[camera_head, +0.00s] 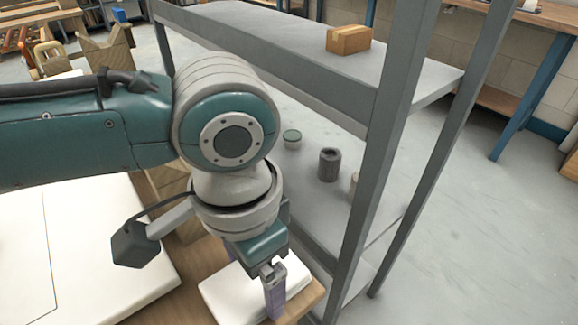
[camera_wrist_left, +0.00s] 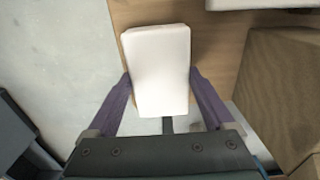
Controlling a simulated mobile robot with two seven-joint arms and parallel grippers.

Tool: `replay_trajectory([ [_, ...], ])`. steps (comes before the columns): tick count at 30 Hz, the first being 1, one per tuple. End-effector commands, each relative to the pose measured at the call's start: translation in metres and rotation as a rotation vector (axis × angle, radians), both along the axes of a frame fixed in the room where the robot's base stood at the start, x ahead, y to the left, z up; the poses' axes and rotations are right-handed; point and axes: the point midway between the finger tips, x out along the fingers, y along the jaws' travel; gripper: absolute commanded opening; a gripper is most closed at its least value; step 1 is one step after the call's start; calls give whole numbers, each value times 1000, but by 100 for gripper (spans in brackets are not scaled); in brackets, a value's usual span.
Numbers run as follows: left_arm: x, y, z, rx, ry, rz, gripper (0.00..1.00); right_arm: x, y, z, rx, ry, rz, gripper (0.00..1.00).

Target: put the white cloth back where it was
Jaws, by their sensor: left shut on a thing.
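The white cloth (camera_head: 242,291) is a thick, folded white block at the bottom of the head view, at the edge of a wooden surface (camera_head: 195,262). In the left wrist view the cloth (camera_wrist_left: 158,68) sits between the two purple fingers. My left gripper (camera_head: 274,290) points down at the cloth and is shut on it, with a finger on either side. The gripper also shows in the left wrist view (camera_wrist_left: 160,88). Whether the cloth rests on the wood or is slightly above it, I cannot tell. My right gripper is not in view.
A grey metal shelf rack (camera_head: 380,160) stands close on the right. A large white slab (camera_head: 90,250) lies at left. Floor is clear at far right.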

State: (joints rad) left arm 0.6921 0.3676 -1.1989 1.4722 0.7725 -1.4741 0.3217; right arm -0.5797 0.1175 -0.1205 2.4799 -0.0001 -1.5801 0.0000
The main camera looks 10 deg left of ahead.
Motion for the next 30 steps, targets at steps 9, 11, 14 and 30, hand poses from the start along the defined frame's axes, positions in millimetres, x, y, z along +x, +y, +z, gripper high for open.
replay_trajectory([
  [9,0,0,-2,0,0,0,94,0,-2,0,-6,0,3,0],
  [11,0,0,-2,0,0,0,100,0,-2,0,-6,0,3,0],
  [14,0,0,-2,0,0,0,100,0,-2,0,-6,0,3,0],
  [30,1,-1,72,-3,-3,0,100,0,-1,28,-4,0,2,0],
])
